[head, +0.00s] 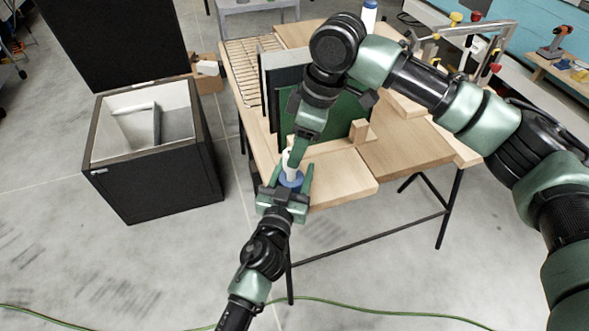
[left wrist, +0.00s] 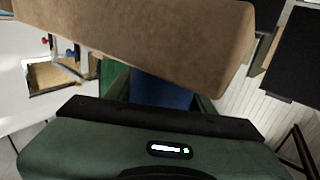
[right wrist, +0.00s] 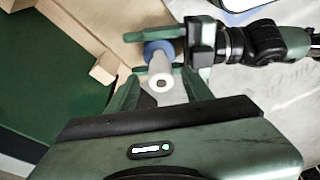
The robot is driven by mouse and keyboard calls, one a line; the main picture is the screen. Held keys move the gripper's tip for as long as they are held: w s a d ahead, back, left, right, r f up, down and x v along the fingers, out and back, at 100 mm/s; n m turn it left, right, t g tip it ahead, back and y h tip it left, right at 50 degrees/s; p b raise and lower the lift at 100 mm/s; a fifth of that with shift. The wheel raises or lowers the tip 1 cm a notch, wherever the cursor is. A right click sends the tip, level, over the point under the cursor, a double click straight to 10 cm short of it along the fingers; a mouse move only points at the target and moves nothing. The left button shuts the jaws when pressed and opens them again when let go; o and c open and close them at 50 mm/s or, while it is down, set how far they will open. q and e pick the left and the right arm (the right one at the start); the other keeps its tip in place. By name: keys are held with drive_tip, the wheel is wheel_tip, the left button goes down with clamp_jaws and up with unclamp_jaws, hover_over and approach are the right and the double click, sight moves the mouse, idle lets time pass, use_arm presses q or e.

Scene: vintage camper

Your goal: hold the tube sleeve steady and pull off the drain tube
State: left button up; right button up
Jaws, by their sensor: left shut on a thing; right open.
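The blue tube sleeve (head: 291,179) is at the near edge of the wooden workbench. My left gripper (head: 284,192) is shut on it from the near side. Part of the sleeve shows blue between the left fingers in the left wrist view (left wrist: 160,93). The white drain tube (right wrist: 160,74) sticks out of the blue sleeve (right wrist: 154,47) toward the right wrist camera. My right gripper (right wrist: 161,80) is open, its fingers on either side of the white tube. In the head view the right gripper (head: 296,152) is just above the sleeve and partly covers the tube.
The workbench (head: 345,187) has upright green and grey panels (head: 345,118) behind my right gripper. A small wooden block (head: 362,132) stands beside them. A black open-topped bin (head: 150,185) is on the floor at left. A green hose (head: 390,312) crosses the clear floor in front.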

drive_tip(key=shift+x, duration=1.75)
clamp_jaws()
drive_tip(key=shift+r, duration=0.2)
drive_tip(key=shift+r, duration=1.35)
drive_tip(key=shift+r, duration=0.1)
